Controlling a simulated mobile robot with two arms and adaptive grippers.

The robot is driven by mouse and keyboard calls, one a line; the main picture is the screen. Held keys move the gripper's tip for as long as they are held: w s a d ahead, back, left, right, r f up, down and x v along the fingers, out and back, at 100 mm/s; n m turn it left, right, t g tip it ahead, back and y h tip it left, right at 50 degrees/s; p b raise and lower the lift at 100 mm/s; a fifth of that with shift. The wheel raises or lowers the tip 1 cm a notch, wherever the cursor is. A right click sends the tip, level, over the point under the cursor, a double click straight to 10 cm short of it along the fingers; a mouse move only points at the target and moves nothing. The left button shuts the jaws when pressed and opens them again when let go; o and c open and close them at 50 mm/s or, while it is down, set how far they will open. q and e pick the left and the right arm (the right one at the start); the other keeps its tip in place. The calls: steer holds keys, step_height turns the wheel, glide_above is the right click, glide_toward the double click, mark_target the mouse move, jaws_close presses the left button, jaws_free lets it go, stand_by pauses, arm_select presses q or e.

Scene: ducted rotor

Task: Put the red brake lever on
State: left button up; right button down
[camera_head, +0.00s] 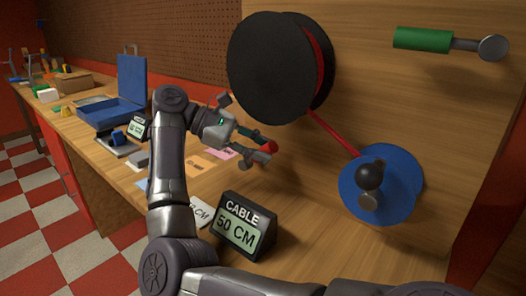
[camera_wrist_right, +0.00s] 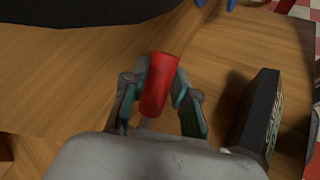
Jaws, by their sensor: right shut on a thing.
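The red brake lever shows as a short red cylinder (camera_head: 269,147) in the head view, at the end of my right gripper (camera_head: 266,149). In the right wrist view the red handle (camera_wrist_right: 158,86) stands between the two teal-padded fingers of my right gripper (camera_wrist_right: 160,103), which is shut on it. The rest of the lever is hidden or too small to tell. A green-handled lever (camera_head: 422,39) with a round metal end is on the upright wooden panel. My left gripper is not in view.
A black spool (camera_head: 268,68) with a red strap (camera_head: 330,132) leads to a blue disc (camera_head: 404,190) with a black knob (camera_head: 370,176). A display (camera_head: 243,226) reading "CABLE 50 CM" stands on the bench. A blue open case (camera_head: 131,77) and clutter lie farther back.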

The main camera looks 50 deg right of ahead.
stand_by(0.4)
steer(key=c, duration=0.9)
jaws_free()
steer(key=shift+v, duration=3.85)
